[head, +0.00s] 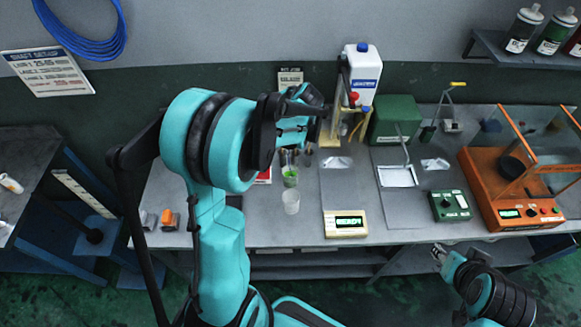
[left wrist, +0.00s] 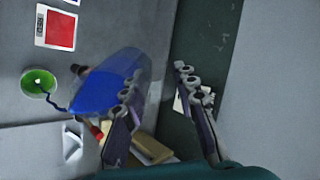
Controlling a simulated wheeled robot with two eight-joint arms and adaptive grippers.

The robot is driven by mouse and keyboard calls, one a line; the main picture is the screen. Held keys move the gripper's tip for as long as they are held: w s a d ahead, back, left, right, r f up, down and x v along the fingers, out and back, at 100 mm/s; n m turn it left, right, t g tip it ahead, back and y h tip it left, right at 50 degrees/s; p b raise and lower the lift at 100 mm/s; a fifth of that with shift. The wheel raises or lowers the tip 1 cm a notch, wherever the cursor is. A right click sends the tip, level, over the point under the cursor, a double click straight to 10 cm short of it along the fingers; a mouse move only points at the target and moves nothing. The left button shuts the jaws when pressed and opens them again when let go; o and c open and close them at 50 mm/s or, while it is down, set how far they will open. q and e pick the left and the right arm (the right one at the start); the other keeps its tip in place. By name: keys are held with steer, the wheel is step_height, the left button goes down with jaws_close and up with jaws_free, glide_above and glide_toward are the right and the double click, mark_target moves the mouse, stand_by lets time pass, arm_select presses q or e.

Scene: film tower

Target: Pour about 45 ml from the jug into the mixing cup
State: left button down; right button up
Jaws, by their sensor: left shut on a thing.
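My left gripper (left wrist: 157,85) is shut on the jug (left wrist: 108,82), a clear vessel with blue liquid, tilted in the left wrist view. A thin dark blue stream runs from the jug's lip toward a round cup with green contents (left wrist: 40,82); I cannot tell exactly where it lands. In the head view my left gripper (head: 298,120) is above the back of the bench, and the arm hides most of the jug. The green cup (head: 290,177) stands below it, with a whitish clear cup (head: 291,203) in front. My right gripper (head: 438,252) is away from the bench's front edge, its fingers too small to judge.
A display unit (head: 346,224) sits at the front of the bench. A white bottle (head: 362,75) and green box (head: 396,120) stand at the back. An orange balance with clear panels (head: 505,185) is at the right. An orange item (head: 168,219) lies at the front left.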

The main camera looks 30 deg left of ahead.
arm_select(q)
steer(key=shift+w+a+r+g+h, duration=0.15)
steer(key=shift+a+r+g+h, duration=0.15)
steer(key=shift+a+r+h, duration=0.2)
steer(key=shift+f, duration=0.45)
steer(key=shift+d, duration=0.1)
arm_select(e)
steer(key=shift+a+r, duration=0.1)
steer(key=shift+r, duration=0.55)
arm_select(q)
steer(key=shift+d, duration=0.1)
steer(key=shift+r, duration=0.1)
arm_select(e)
steer(key=shift+r, duration=0.1)
